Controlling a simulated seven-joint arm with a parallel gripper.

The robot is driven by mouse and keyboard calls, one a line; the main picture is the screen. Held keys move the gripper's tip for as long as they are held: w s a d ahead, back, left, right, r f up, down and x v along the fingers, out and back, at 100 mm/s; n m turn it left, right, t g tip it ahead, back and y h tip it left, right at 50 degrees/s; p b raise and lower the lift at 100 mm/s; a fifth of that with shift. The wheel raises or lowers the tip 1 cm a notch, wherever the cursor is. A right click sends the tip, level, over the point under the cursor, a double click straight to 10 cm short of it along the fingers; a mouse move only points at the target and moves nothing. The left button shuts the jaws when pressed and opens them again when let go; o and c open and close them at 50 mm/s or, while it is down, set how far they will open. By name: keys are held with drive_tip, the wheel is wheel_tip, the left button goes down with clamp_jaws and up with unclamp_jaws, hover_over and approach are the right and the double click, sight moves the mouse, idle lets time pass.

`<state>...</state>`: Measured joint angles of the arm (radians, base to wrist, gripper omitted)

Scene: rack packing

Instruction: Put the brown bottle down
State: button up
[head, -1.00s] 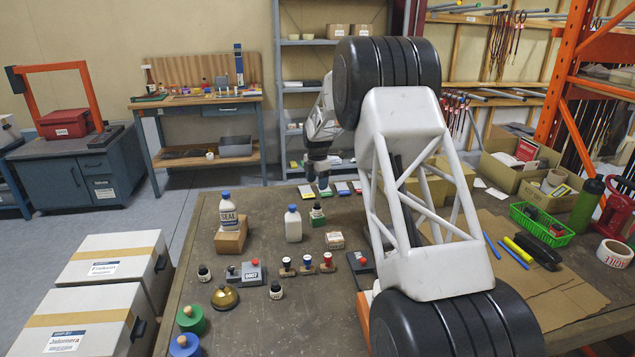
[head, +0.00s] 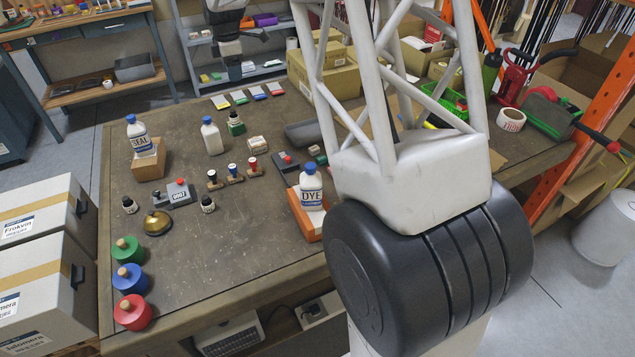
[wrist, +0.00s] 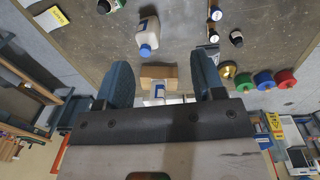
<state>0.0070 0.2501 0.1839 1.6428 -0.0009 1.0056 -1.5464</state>
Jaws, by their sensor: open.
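No bottle shows as clearly brown. A cardboard block (wrist: 158,73) shows beyond the gap. In the head view my gripper (head: 230,62) is at the top, beyond the bench's far edge in the picture.
A SEAL bottle (head: 138,137) stands on a cardboard block, a plain white bottle (head: 211,137) beside it. A DYE bottle (head: 310,187) stands near the front. Stamps, a brass bell (head: 157,222) and round coloured pieces line the left. The bench's front middle (head: 235,245) is clear.

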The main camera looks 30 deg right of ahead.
drive_tip(key=s+r+m+t, duration=0.1)
drive_tip(key=s+r+m, duration=0.35)
drive_tip(key=s, duration=0.95)
drive_tip(key=s+r+m, duration=0.4)
drive_tip(key=s+r, duration=0.1)
drive_tip(key=s, duration=0.8)
drive_tip(key=s+f+m, duration=0.2)
drive_tip(key=s+m, duration=0.1)
drive_tip(key=s, duration=0.6)
drive_tip(key=s+f+m, duration=0.1)
drive_tip(key=s+m, duration=0.2)
drive_tip(key=s, duration=0.7)
drive_tip(key=s+f+m+t, duration=0.1)
drive_tip(key=s+f+m, duration=0.1)
drive_tip(key=s, duration=0.7)
drive_tip(key=shift+s+f+m, duration=0.25)
drive_tip(key=shift+f+m, duration=0.1)
drive_tip(key=shift+m, duration=0.3)
